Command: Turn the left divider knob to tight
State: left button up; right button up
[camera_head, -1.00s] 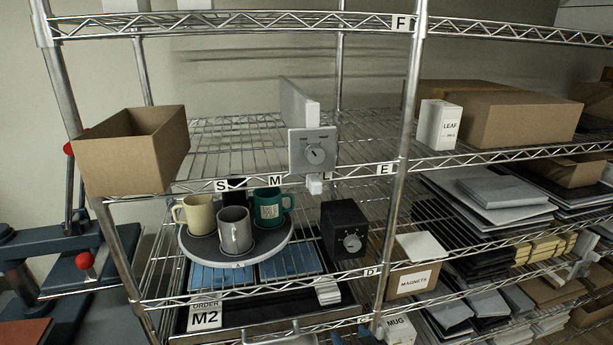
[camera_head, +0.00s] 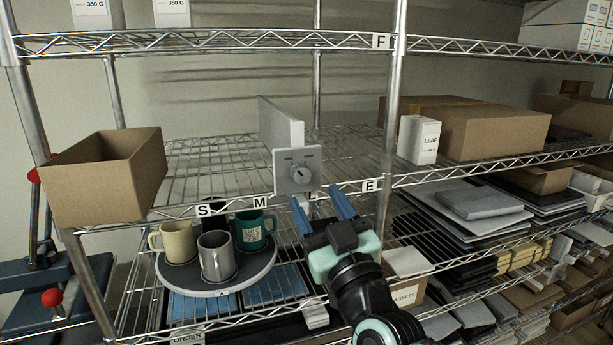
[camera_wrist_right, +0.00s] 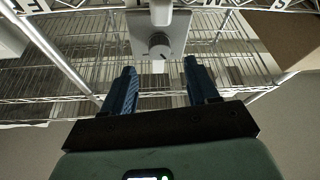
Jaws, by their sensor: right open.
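The divider knob (camera_head: 299,173) is a small round grey dial on a light grey square plate (camera_head: 283,185), at the front end of an upright white divider panel (camera_head: 281,134). Small labels above the dial are too small to read. The knob also shows in the right wrist view (camera_wrist_right: 158,46), top centre, past the fingertips. My right gripper (camera_head: 316,194) is open, with blue fingers pointing up toward the plate, just below and right of the knob. In the right wrist view, nothing is between its fingers (camera_wrist_right: 159,65). My left gripper is not in view.
An open cardboard box (camera_head: 105,184) stands on the same shelf at the left. Below, a round tray (camera_head: 218,287) carries three mugs, left of my right arm. A shelf post (camera_head: 392,110) and a white LEAF box (camera_head: 419,140) are to the right. The wire shelf around the divider is mostly clear.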

aim_at(303, 177)
jog(key=p+x, duration=0.1)
jog(key=x, duration=0.4)
jog(key=shift+w, duration=0.15)
jog(key=c, duration=1)
